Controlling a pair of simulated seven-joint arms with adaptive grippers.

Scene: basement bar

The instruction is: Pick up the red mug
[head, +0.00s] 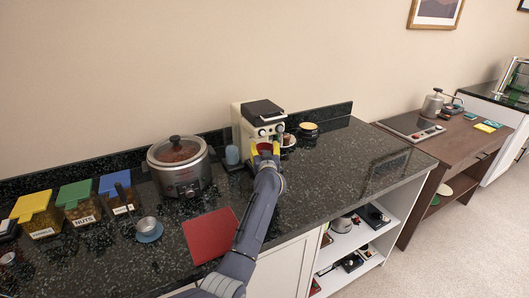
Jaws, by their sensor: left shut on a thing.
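A small red mug (264,147) shows only in part in the head view, just in front of the coffee machine (251,124) at the back of the counter. My left arm reaches up from the bottom and hides most of the mug. My left gripper (265,156) is at the mug and shut on it. Yellow surfaces show on both sides of the mug. I cannot tell whether the mug touches the counter. My right gripper is not in view.
A slow cooker (180,168) and a blue cup (232,155) stand left of the coffee machine. Stacked dishes (308,129) stand to its right. A red mat (210,234) lies left of my arm. The counter's right part (365,160) is mostly clear.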

